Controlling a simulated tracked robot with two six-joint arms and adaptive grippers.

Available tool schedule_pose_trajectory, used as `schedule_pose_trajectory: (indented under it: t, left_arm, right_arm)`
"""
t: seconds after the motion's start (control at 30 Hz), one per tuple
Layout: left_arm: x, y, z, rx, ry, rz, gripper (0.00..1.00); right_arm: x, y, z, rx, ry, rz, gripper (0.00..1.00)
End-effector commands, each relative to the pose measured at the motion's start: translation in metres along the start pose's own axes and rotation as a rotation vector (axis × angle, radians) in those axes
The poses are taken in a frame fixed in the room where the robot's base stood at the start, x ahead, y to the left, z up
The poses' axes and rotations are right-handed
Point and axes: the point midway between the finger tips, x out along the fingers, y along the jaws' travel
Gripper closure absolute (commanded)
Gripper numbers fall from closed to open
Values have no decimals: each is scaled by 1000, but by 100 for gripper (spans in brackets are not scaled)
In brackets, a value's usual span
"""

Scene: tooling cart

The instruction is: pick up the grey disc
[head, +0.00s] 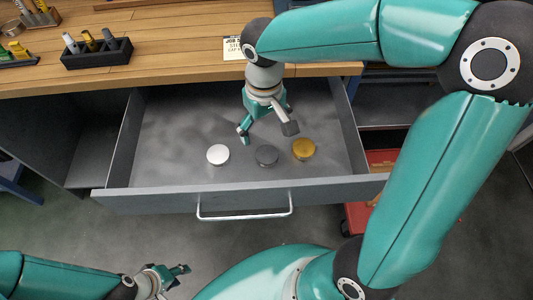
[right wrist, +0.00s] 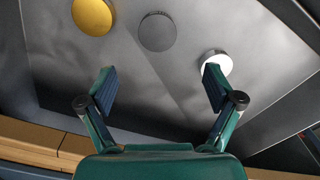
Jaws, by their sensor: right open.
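The grey disc (head: 266,155) lies on the floor of the open drawer (head: 240,193), between a white disc (head: 218,154) on its left and a gold disc (head: 303,148) on its right. My right gripper (head: 266,130) is inside the drawer area, open and empty, just behind and above the grey disc. In the right wrist view the grey disc (right wrist: 157,31) is beyond the open fingers, roughly between them and apart from both. My left gripper (head: 178,274) is at the lower left, outside the drawer, with its fingers apart and nothing between them.
The gold disc also shows in the right wrist view (right wrist: 92,15), as does the white disc (right wrist: 218,61), close to one fingertip. Drawer walls surround the discs. A wooden worktop (head: 180,40) overhangs the back, with a black tool holder (head: 97,54). The drawer's left part is clear.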

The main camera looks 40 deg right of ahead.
Motion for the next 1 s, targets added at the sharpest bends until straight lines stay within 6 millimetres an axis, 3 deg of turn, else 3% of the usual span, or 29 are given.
schedule_pose_trajectory:
  t: [0.03,0.2,0.47,0.8,1.0]
  left_arm:
    - [3,-1,0,0,0,0,60]
    - [6,-2,0,0,1,0,60]
    - [7,-2,0,0,1,0,60]
    - [10,-4,0,0,1,0,60]
    - [10,-4,0,0,1,0,60]
  right_arm:
    - [14,0,1,0,-6,1,9]
    - [40,0,0,0,-3,1,9]
    - [55,1,1,0,-2,0,9]
    - [98,4,3,-1,-3,-1,9]
    - [101,3,2,-2,0,-2,9]
